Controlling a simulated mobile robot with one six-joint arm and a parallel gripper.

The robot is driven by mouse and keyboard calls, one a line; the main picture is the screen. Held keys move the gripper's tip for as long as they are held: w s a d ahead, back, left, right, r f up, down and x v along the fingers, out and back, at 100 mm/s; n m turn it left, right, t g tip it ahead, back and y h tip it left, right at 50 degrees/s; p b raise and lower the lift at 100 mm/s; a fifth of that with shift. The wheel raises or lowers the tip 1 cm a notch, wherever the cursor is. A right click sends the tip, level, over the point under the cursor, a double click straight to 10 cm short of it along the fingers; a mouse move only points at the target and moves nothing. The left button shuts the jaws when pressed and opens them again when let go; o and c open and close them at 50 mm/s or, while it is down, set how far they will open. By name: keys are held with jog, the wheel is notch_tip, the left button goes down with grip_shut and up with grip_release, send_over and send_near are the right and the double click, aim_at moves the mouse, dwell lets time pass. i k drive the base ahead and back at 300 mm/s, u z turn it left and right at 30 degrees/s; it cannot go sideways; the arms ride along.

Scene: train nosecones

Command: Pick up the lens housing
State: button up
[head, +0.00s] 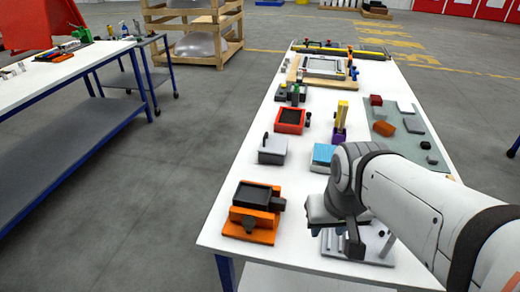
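I cannot tell for sure which object is the lens housing. My gripper (338,232) is low over the near right part of the white table (225,230). It is above or beside a light grey stepped fixture (375,248), which it partly hides. Its fingers are dark and seen from behind, so their gap and anything between them are hidden. An orange block with a black box on top (254,210) stands at the near left, apart from my gripper. A grey box with a dark handle (272,149) stands farther back.
A blue-topped block (323,154), a red-framed black box (291,119) and a tall yellow piece in a purple base (340,122) stand behind my gripper. A grey-green mat (397,143) holds several small blocks. The strip left of the orange block is clear.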

aim_at(247, 195)
jog(key=z, duration=0.2)
jog(key=k, duration=1.1)
jog(key=u, duration=0.75)
jog(key=i, duration=1)
jog(key=u, duration=0.05)
